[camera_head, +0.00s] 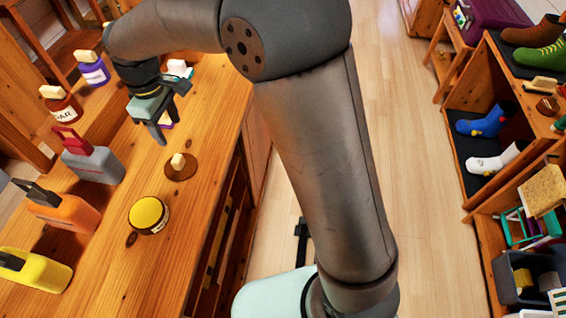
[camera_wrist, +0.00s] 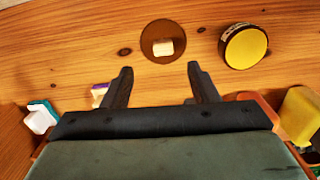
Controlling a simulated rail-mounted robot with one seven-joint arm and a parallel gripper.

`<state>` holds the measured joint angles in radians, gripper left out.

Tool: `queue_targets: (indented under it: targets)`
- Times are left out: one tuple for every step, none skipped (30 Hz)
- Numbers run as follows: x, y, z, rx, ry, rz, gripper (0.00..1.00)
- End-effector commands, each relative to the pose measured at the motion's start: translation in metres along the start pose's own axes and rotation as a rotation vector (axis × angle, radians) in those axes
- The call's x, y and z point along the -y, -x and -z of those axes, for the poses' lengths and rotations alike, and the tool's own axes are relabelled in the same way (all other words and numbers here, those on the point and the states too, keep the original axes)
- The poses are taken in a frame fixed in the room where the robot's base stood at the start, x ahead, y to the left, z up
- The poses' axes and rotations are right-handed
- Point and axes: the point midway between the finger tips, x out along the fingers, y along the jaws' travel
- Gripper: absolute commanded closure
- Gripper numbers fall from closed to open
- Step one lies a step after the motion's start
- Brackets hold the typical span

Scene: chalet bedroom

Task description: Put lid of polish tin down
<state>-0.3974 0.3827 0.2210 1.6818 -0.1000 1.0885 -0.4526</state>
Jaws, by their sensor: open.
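The lid (camera_head: 181,167) is a flat brown disc with a pale block-shaped knob, lying on the wooden counter. It also shows in the wrist view (camera_wrist: 163,41), just beyond my fingertips. The polish tin (camera_head: 149,215) is open, round and dark-sided with yellow polish inside. It stands on the counter apart from the lid, nearer the front in the head view, and to the lid's right in the wrist view (camera_wrist: 243,46). My gripper (camera_head: 160,134) is open and empty, above the counter behind the lid. Its two spread fingers show in the wrist view (camera_wrist: 160,78).
Along the counter's left stand a grey container (camera_head: 92,166), an orange one (camera_head: 65,212), a yellow one (camera_head: 35,270) and knobbed jars (camera_head: 62,108). A small white-and-teal item (camera_wrist: 40,117) lies near my gripper. Shelves with boots (camera_head: 485,122) stand across the floor.

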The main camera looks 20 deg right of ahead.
Motion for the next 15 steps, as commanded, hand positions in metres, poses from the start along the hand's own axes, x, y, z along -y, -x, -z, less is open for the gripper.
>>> queue_targets:
  targets:
    - [-0.005, 0.007, -0.023, 0.002, -0.057, -0.010, 0.46]
    - [-0.008, 0.011, -0.040, 0.004, -0.103, -0.015, 0.46]
    - [-0.011, 0.015, -0.066, 0.006, -0.176, -0.021, 0.46]
    - [-0.011, 0.017, -0.088, 0.007, -0.239, -0.025, 0.46]
    - [-0.011, 0.019, -0.113, 0.008, -0.308, -0.029, 0.46]
    - [-0.009, 0.021, -0.145, 0.008, -0.401, -0.033, 0.46]
    - [-0.005, 0.021, -0.168, 0.006, -0.472, -0.034, 0.46]
    - [0.000, 0.020, -0.190, 0.005, -0.542, -0.033, 0.46]
    - [0.007, 0.018, -0.218, 0.000, -0.632, -0.032, 0.46]
    - [0.014, 0.015, -0.237, -0.003, -0.697, -0.030, 0.46]
    - [0.021, 0.012, -0.254, -0.006, -0.758, -0.027, 0.46]
    - [0.031, 0.008, -0.274, -0.013, -0.831, -0.022, 0.46]
    - [0.038, 0.004, -0.287, -0.016, -0.880, -0.018, 0.46]
    - [0.045, 0.001, -0.297, -0.018, -0.922, -0.014, 0.46]
    - [0.053, -0.004, -0.309, -0.023, -0.971, -0.009, 0.46]
